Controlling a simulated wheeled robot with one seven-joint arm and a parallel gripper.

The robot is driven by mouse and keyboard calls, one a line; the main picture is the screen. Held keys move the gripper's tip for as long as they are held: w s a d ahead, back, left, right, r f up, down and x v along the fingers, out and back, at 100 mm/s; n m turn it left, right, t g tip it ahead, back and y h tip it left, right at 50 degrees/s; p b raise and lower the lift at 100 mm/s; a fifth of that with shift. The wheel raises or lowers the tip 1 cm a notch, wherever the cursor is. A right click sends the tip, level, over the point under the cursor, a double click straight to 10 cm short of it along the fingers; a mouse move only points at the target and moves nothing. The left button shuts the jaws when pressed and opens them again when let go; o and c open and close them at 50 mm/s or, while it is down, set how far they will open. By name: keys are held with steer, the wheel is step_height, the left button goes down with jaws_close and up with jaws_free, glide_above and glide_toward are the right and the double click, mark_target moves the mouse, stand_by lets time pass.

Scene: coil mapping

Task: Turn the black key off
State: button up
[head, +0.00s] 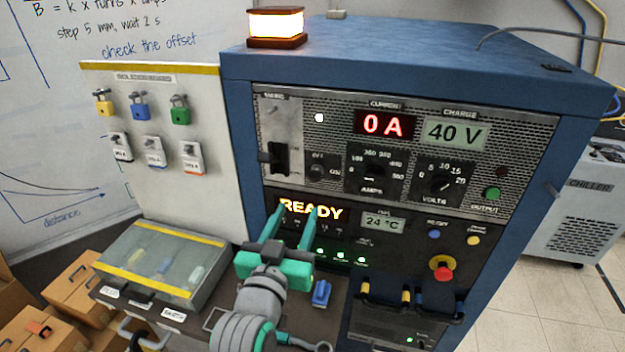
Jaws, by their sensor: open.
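A small dark key switch (317,172) sits on the grey perforated front panel of the blue cabinet, left of the amps dial. Short markings show around it, and its turn position is too small to tell. My gripper (291,222), green with two upright fingers, is open and empty. In the picture it is below and a little left of the key, in front of the lit "READY" display (311,209). I see no contact with the key.
A large black breaker lever (274,157) stands left of the key. The amps dial (370,171) and volts dial (443,184) are to its right. A red emergency button (442,272) sits lower right. A blue object (321,292) lies on the ledge beside my gripper.

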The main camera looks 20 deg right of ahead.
mark_target(313, 179)
steer(key=shift+m, duration=0.4)
steer(key=x, duration=0.3)
steer(key=r+x, duration=0.1)
steer(key=x, duration=0.7)
steer(key=shift+s+d+r, duration=0.2)
steer(key=shift+d+r, duration=0.15)
steer(key=shift+r, duration=0.05)
steer(key=c, duration=1.1)
